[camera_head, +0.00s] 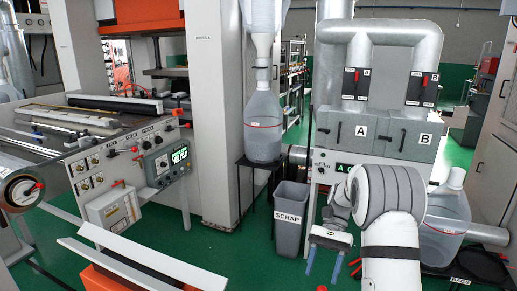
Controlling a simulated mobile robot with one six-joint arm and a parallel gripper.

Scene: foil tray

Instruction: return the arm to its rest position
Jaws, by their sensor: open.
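My gripper (323,262) is at the lower middle right of the head view, at the end of my white and grey arm. Its two blue fingers point down and stand apart, with nothing visible between them. It hangs in front of the grey scrap bin (290,226), a little to the right of it. My arm is bent, with its large grey joint in front of the A/B cabinet. No foil tray can be made out.
The A/B cabinet (372,138) with two pipes stands behind my arm. Clear containers stand left (263,128) and right (446,222) of it. A machine with a control panel (168,165) fills the left. Green floor (220,262) is open before the bin.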

